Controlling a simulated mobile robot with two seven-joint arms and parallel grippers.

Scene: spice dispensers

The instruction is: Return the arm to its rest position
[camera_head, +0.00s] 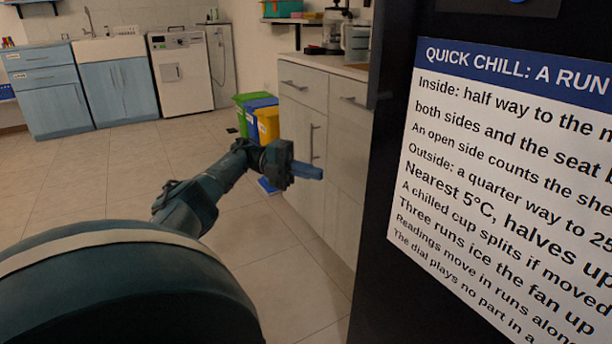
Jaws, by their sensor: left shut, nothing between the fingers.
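My left arm comes in from the lower left and reaches forward over the open floor. My left gripper (309,171) is at its end, near the middle of the view. Its blue fingers are closed together and point right, toward the light cabinet. Nothing is held between them. In the picture a gap of floor shows between most of the arm and the cabinet; whether the fingertips touch the cabinet cannot be told. My right gripper is not in view.
A dark panel with a printed "Quick Chill" sign (510,180) fills the right side, close by. A light cabinet (335,150) stands beyond it. Green, blue and yellow bins (267,125) stand by the cabinet. Blue cupboards (50,100) and a white appliance (181,75) line the back wall. The tiled floor at left is clear.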

